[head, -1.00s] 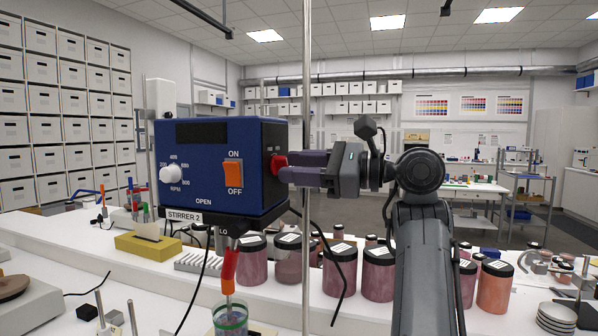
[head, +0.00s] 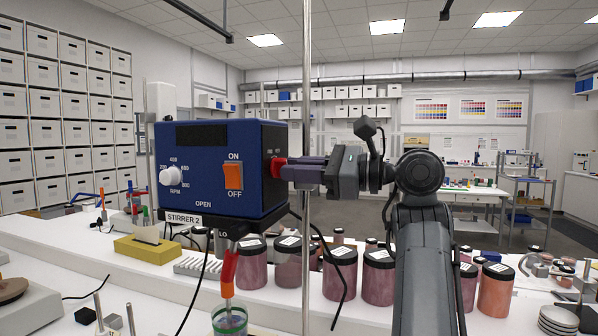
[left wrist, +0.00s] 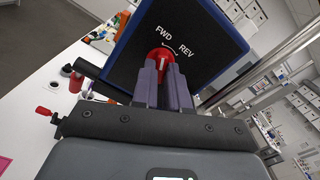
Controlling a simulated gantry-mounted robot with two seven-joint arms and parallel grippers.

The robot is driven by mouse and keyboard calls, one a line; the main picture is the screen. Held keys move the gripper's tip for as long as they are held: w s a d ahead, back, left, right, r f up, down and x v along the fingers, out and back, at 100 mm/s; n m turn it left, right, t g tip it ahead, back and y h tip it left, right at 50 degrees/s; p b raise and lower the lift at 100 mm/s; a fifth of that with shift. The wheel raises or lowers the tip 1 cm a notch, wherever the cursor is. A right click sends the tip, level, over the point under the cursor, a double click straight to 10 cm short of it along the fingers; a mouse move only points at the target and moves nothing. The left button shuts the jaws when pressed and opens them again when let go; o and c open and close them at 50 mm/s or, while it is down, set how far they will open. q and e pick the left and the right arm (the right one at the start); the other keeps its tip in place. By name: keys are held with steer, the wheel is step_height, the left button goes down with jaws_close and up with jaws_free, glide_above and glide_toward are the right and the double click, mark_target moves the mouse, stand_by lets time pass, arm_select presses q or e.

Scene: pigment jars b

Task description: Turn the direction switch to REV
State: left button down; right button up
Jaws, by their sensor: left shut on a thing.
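The direction switch is a red knob (left wrist: 161,62) on the dark side panel of the blue stirrer box (head: 215,205), marked FWD and REV. In the left wrist view its short white mark stands nearly upright, below the FWD label and left of REV. It also shows as a red knob (head: 277,168) in the head view, on the box's right side. My left gripper (left wrist: 164,75) is shut on the knob, one purple finger on each side. In the head view the left gripper (head: 290,170) reaches in from the right. My right gripper is not in view.
A metal rod (head: 306,80) stands upright close by my left fingers. An orange ON/OFF switch (head: 233,176) and a white dial (head: 170,176) are on the box front. Lidded jars (head: 340,275) line the bench below. A yellow box (head: 148,249) stands at left.

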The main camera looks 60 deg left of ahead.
arm_select(q)
steer(key=shift+m+b, duration=1)
steer(key=shift+m, duration=4.6)
steer(key=c, duration=1.1)
jaws_free()
steer(key=shift+c, duration=0.2)
steer(key=shift+d, duration=0.15)
